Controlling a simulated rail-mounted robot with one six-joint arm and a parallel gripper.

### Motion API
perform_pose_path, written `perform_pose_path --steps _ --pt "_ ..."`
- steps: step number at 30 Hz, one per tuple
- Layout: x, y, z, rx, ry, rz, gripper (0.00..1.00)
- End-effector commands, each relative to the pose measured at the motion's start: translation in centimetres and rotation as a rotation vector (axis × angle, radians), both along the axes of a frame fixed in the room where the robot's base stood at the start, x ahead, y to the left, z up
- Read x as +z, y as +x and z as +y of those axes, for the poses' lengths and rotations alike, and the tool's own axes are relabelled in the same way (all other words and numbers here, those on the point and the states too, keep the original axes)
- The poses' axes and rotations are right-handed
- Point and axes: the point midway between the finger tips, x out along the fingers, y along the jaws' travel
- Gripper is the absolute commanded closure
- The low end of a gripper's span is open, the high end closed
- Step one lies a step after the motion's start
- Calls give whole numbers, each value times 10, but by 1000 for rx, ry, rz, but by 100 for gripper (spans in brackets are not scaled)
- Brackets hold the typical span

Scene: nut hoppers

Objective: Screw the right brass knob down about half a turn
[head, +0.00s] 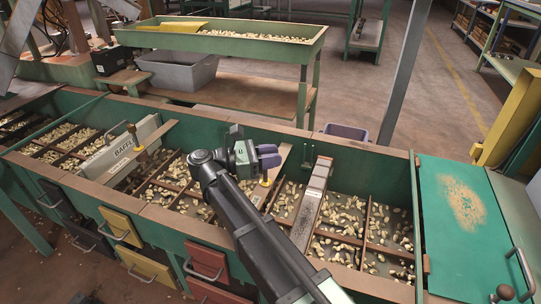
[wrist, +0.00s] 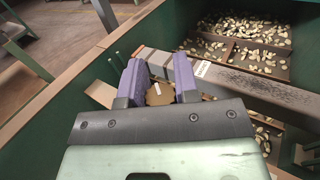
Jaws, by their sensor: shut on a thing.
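The right brass knob (wrist: 158,96) shows in the wrist view as a brownish-gold round top with a small white mark, between the two purple fingers of my gripper (wrist: 159,80). My gripper is shut on it. In the head view my gripper (head: 269,157) reaches over the hopper from the front, and a small yellow-gold part of the knob (head: 265,182) shows below the fingers. My arm and gripper hide most of what lies under them. The left brass knob (head: 132,130) stands on the grey plate marked "BAFFL…" (head: 120,152), away from my gripper.
A long grey bar (head: 312,203) crosses the hopper right of my gripper; it also shows in the wrist view (wrist: 245,88). Nuts lie in the divided compartments (head: 340,222). The green back wall (head: 360,165) rises behind. A green lid (head: 465,210) lies at right.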

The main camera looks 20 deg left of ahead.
Motion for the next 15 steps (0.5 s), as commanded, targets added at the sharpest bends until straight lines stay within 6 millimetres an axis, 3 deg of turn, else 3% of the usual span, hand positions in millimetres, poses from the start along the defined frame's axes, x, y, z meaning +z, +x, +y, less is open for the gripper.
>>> perform_pose_path --steps 14,15 --pt "1 1 -1 -15 -1 -2 95" --pt "1 1 -1 -15 -1 -2 67"
